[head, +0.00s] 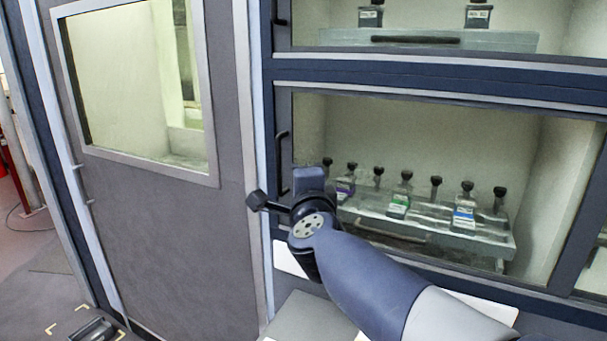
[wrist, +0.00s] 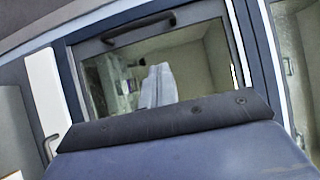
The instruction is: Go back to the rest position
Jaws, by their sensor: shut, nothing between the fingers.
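My gripper (wrist: 157,76) shows in the wrist view as two pale grey fingers lying together beyond a dark bar and a blue housing. They are shut with nothing between them. Behind them is a framed glass door (wrist: 115,92) with a dark handle along its top. In the head view my arm reaches in from the lower right, and its blue wrist end is in front of the lower glass cabinet (head: 430,135), near its left edge. The fingers cannot be made out in the head view.
Behind the lower glass, several dark-capped bottles, one with a green label (head: 400,204), stand on a grey rack (head: 485,240). An upper compartment (head: 430,40) holds two bottles. A grey door with a window (head: 160,230) is at left. Open floor (head: 40,285) lies at lower left.

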